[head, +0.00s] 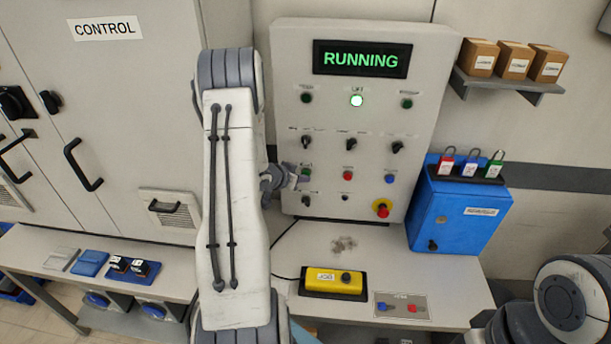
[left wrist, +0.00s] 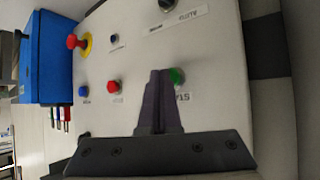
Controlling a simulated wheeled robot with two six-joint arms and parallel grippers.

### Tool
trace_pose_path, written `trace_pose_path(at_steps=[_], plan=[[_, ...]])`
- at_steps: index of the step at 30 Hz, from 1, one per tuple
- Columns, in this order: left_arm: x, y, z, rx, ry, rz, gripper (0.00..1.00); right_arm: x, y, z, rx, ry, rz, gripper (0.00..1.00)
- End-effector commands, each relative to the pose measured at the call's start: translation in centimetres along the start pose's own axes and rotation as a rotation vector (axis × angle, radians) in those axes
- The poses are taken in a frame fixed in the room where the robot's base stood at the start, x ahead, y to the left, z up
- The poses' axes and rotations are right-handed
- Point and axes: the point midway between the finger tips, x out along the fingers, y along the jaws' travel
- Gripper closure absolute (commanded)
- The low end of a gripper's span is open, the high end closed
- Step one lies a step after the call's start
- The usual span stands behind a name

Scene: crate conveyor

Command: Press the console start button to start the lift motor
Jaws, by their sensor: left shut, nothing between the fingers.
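The control console (head: 430,60) stands on the table against the wall, and its display (head: 362,60) reads RUNNING in green. The lamp under the LIFT label (head: 357,101) is lit bright green. The green start button (head: 306,170) is at the left of the button row; in the left wrist view the green button (left wrist: 177,76) has a partly hidden label beginning "STA". My left gripper (head: 296,177) is shut and empty, with its fingertips (left wrist: 160,76) right at the green button. I cannot tell whether they touch it. My right arm shows at the lower right; its gripper is out of view.
A red button (head: 348,175), a blue button (head: 389,179) and a red emergency knob (head: 382,209) are also on the console. A yellow pendant box (head: 336,281) lies on the table in front. A blue lock box (head: 455,218) stands to the right.

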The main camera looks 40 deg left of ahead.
Motion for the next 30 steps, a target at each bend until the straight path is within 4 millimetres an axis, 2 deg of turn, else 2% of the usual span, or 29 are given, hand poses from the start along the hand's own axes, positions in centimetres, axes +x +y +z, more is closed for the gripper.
trace_pose_path(at_steps=[6,17,30], plan=[[-0.8,0.5,0.5,-0.002,0.000,-0.002,1.00,0.1,0.0,0.0,0.000,0.000,0.000,0.56],[-1.0,0.7,0.7,-0.001,-0.001,-0.001,1.00,0.2,0.0,0.0,0.000,0.000,0.000,0.56],[-3.9,2.8,2.9,-0.002,-0.002,-0.001,1.00,1.0,0.1,0.1,0.000,0.000,0.000,0.56]])
